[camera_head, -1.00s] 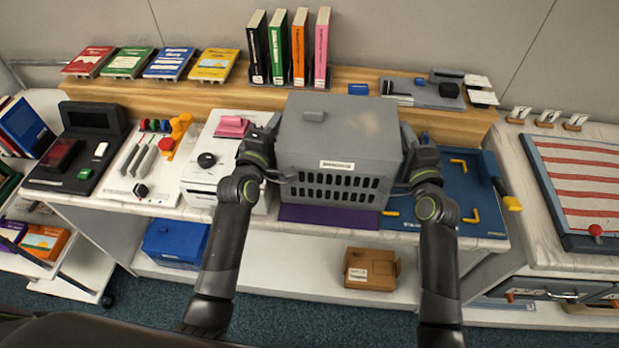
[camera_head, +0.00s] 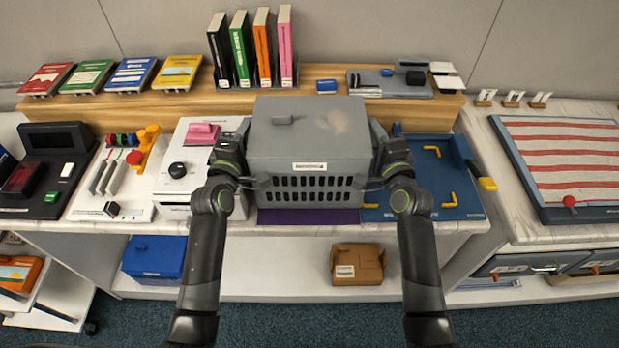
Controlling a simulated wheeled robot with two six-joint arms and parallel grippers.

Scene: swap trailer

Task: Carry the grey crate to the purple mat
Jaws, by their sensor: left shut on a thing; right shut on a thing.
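The grey crate (camera_head: 308,150) is in the middle of the head view, lid shut, with a slotted front and a white label. The purple mat (camera_head: 308,216) shows as a strip below the crate's front edge; the rest is hidden behind the crate. Whether the crate touches the mat I cannot tell. My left gripper (camera_head: 238,165) is shut on the crate's left side. My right gripper (camera_head: 382,168) is shut on its right side. The fingertips are partly hidden. The crate looks level between both arms.
Left of the crate stands a white device (camera_head: 182,168) with a black knob. Right is a blue board (camera_head: 430,185) with yellow corner marks. Books (camera_head: 252,50) stand on the wooden shelf behind. A blue box (camera_head: 154,259) and a brown carton (camera_head: 357,264) sit on the lower shelf.

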